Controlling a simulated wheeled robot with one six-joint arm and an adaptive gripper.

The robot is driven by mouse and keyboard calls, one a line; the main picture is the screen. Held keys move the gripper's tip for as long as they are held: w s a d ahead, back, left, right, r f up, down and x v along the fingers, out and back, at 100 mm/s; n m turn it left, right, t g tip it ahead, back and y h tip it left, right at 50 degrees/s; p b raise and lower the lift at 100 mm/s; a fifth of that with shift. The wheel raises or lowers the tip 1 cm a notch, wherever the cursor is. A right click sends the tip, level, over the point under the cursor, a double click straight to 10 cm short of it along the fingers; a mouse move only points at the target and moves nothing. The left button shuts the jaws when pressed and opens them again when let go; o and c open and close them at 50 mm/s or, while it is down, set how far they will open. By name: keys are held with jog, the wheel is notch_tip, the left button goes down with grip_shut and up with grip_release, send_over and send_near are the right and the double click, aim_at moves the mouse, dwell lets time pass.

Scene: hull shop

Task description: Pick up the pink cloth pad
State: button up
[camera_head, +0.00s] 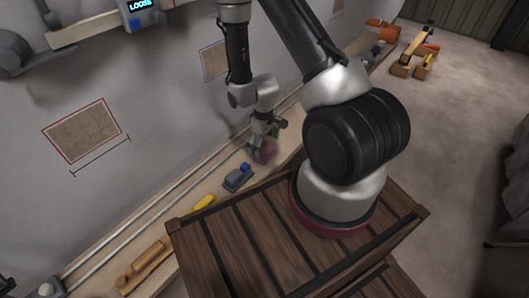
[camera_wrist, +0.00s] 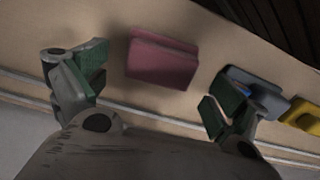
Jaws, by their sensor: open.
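The pink cloth pad (camera_wrist: 162,60) lies on a light wooden bench ledge, seen from above in the wrist view between the fingers and a little beyond their tips. In the head view the pad (camera_head: 265,152) is partly hidden beneath my gripper (camera_head: 265,133). In the wrist view my gripper (camera_wrist: 153,80) is open, with one green-padded finger on each side of the pad. Nothing is held between the fingers. I cannot tell the exact height of the fingertips above the ledge.
A grey-blue block-like tool (camera_wrist: 256,92) lies right of the pad in the wrist view, close to the right finger. A yellow item (camera_wrist: 302,115) is beyond it. In the head view, wooden pieces (camera_head: 145,265) lie farther along the ledge. Thin rails run along the wall side.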

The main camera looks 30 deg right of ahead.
aim_at(264, 147)
notch_tip(264, 147, down, 2)
jog(key=shift+f, duration=0.1)
jog(key=shift+c, duration=0.4)
jog(key=c, duration=1)
jog(key=shift+r, duration=0.2)
notch_tip(264, 147, up, 10)
jog(key=shift+f, duration=0.1)
